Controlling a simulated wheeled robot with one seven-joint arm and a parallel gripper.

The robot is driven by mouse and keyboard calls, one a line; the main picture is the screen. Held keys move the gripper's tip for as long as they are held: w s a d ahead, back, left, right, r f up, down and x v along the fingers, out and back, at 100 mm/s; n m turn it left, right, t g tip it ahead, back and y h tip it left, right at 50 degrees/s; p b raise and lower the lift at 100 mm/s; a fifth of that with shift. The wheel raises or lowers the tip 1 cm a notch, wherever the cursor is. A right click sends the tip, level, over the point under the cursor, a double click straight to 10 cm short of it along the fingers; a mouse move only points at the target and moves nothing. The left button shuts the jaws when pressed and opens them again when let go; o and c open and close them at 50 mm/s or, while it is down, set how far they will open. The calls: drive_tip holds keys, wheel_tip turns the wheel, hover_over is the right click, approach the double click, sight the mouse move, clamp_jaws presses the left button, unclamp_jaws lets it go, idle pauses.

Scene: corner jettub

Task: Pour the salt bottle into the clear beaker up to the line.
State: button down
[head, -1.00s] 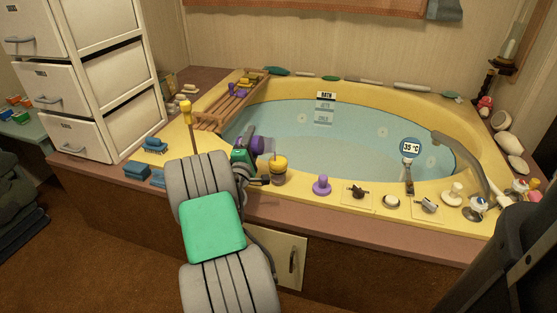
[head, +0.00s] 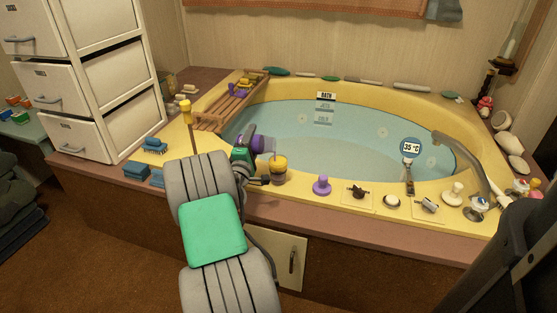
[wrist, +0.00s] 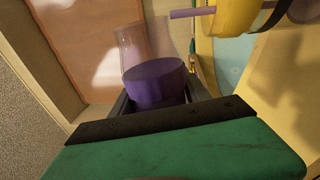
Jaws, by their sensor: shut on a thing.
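The salt bottle (wrist: 157,75) is between my fingers in the wrist view; it shows a solid purple end and a see-through pale part beyond it. My gripper (wrist: 158,94) is shut on it. In the head view the purple end (head: 257,143) is beside my green wrist, above the tub's near-left rim. A see-through part lies just below and right of it, close to a round yellow thing (head: 279,162). This yellow thing shows at the top right of the wrist view, with a purple rod. I cannot make out the clear beaker or its line for certain.
The filled tub (head: 340,140) lies behind and right of my gripper. A purple peg (head: 322,185), a tap fitting (head: 358,191) and other small items line the front rim. A yellow-topped stick (head: 186,112) stands left, near blue sponges (head: 137,170). A wooden rack (head: 228,105) spans the back left.

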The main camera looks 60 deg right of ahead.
drive_tip(key=shift+s+r+m+g+b, duration=0.15)
drive_tip(key=shift+r+m+b, duration=0.25)
drive_tip(key=shift+m, duration=0.2)
drive_tip(key=shift+s+r+m+g+b, duration=0.15)
drive_tip(key=shift+r+m+b, duration=0.2)
drive_tip(key=shift+m, duration=0.25)
idle(2.1)
